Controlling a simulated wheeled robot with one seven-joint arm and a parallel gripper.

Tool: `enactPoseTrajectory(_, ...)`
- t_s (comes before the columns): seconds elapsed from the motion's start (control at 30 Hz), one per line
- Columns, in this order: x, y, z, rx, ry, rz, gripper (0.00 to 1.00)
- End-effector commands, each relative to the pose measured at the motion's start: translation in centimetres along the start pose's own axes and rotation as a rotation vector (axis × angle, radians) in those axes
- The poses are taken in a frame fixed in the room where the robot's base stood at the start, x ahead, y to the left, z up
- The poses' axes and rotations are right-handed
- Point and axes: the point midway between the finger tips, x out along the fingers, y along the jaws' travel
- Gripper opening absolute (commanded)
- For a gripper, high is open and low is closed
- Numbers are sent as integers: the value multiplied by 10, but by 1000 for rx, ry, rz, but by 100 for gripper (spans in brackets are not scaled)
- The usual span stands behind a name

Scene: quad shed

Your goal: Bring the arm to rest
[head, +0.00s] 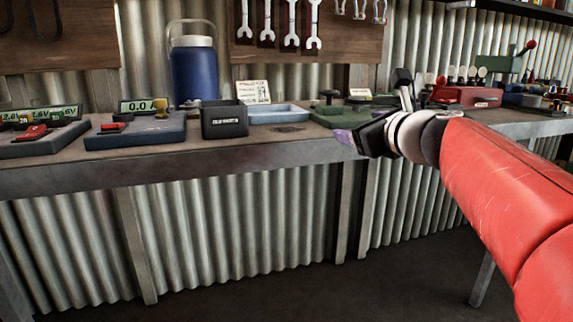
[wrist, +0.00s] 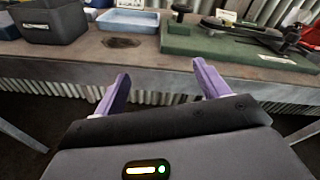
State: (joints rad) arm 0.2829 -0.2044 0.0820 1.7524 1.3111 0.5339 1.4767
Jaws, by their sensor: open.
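My gripper (wrist: 160,90) has two purple fingers spread apart, with nothing between them in the wrist view. It is at the front edge of the workbench (wrist: 130,62), pointing toward it. In the head view my red arm reaches in from the right, and the gripper (head: 346,137) shows its purple tip just by the bench edge, in front of the green board. Part of the gripper is hidden behind its own dark body there.
A dark bin (head: 224,120), a pale blue tray (head: 278,114) and a green board (wrist: 235,42) stand on the bench. A red box (head: 468,97) is at right. Floor in front is clear.

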Motion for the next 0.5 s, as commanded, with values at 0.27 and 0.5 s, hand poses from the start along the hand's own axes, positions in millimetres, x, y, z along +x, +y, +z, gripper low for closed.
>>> enactPoseTrajectory(0.27, -34, 62, -39, -523, 131, 170, 74)
enactPoseTrajectory(0.5, -105, 133, -118, -1284, 240, 521, 74)
